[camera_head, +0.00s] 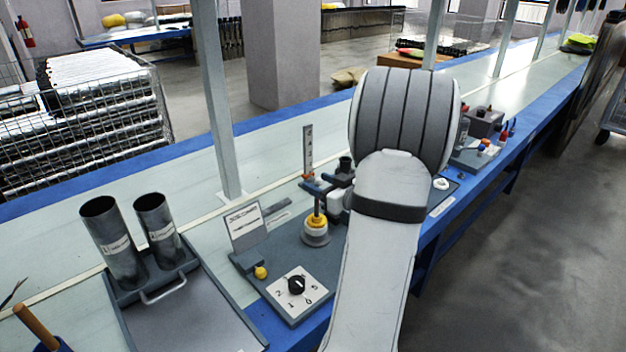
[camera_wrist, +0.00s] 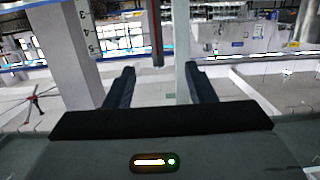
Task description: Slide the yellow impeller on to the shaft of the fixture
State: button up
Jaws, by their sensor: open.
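The yellow impeller (camera_head: 316,222) sits low on the fixture, on a pale round base, in the head view. A thin upright shaft (camera_head: 316,204) rises from its middle, and the impeller appears to be around it. My gripper (camera_head: 322,183) is above the impeller, near the upper part of the shaft, and partly hidden behind my arm. In the wrist view my gripper (camera_wrist: 159,70) has its two dark fingers spread apart. A dark rod with a reddish edge (camera_wrist: 157,35) shows between them, with clear gaps on both sides. The impeller does not show in the wrist view.
An upright scale (camera_head: 308,150) stands just behind the fixture. A sign plate (camera_head: 245,226), a yellow button (camera_head: 261,272) and a dial plate (camera_head: 300,291) are near it. Two metal tubes (camera_head: 112,243) stand at left. A grey post (camera_head: 216,100) rises behind.

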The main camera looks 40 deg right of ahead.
jog(key=shift+s+d+r, duration=0.1)
jog(key=shift+s+r, duration=0.1)
jog(key=shift+s, duration=0.95)
jog(key=shift+s+d+r, duration=0.1)
jog(key=shift+s+r, duration=0.05)
jog(key=shift+s, duration=1)
jog(key=w+a+r+m+g+h+p, duration=0.1)
jog(key=w+a+r+g+h+p, duration=0.15)
jog(key=a+r+p, duration=0.3)
jog(key=w+a+r+m+g+h+p, duration=0.1)
jog(key=a+r+g+h+p, duration=0.3)
jog(key=r, duration=0.3)
jog(key=s+a+r+g+y+p, duration=0.2)
jog(key=s+a+r+g+p, duration=0.1)
jog(key=s+a, duration=0.5)
jog(key=s+a+r+n+g+y+p, duration=0.1)
jog(key=s+a+r+g+y+p, duration=0.2)
jog(key=s+a, duration=0.5)
jog(key=a+g+p, duration=0.1)
jog(key=a+p, duration=0.1)
jog(key=a, duration=0.4)
jog(key=shift+s+a, duration=0.3)
jog(key=shift+s, duration=0.05)
jog(key=shift+c, duration=0.4)
